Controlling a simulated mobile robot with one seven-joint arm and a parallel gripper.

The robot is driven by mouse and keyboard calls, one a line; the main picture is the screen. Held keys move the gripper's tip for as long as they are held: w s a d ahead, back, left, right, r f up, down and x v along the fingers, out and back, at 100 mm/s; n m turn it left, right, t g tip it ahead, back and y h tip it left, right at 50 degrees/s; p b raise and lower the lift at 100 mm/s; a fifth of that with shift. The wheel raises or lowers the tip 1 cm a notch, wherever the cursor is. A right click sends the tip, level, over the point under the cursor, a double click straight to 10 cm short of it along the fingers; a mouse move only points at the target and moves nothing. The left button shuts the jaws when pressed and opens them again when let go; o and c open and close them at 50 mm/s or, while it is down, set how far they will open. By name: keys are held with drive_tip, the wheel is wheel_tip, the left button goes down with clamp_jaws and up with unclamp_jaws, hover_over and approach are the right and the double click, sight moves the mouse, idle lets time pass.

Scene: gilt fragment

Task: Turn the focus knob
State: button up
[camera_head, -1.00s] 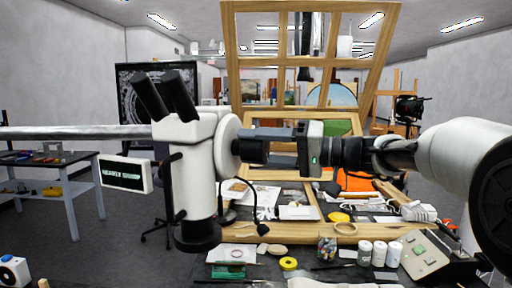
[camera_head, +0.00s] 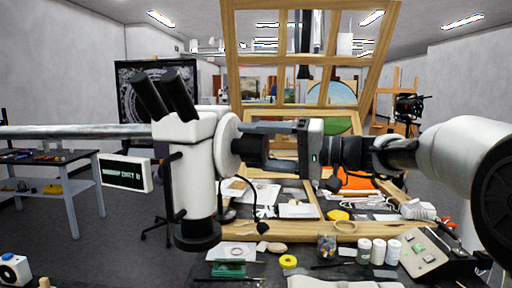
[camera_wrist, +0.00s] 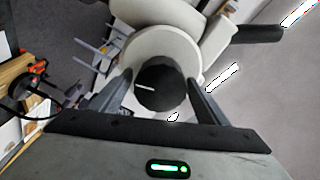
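The white microscope (camera_head: 195,165) with two black eyepieces stands at centre left in the head view. Its black focus knob (camera_head: 250,148) is on its right side. The wrist view shows the knob (camera_wrist: 160,87) face-on, with a short white mark pointing left. My gripper (camera_head: 262,146) comes in from the right. In the wrist view its two fingers (camera_wrist: 160,82) lie one on each side of the knob and appear closed against it. A small display sign (camera_head: 127,173) hangs left of the microscope; its lettering is blurred now.
A bench below holds jars (camera_head: 378,252), a yellow tape roll (camera_head: 289,261), papers and a control box (camera_head: 418,248). A wooden frame (camera_head: 310,70) rises behind my gripper. A blue-grey side table (camera_head: 50,165) stands at the left.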

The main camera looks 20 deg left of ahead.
drive_tip(key=shift+d, duration=0.1)
drive_tip(key=d+b, duration=0.1)
drive_tip(key=d, duration=1.6)
drive_tip(key=shift+s, duration=0.3)
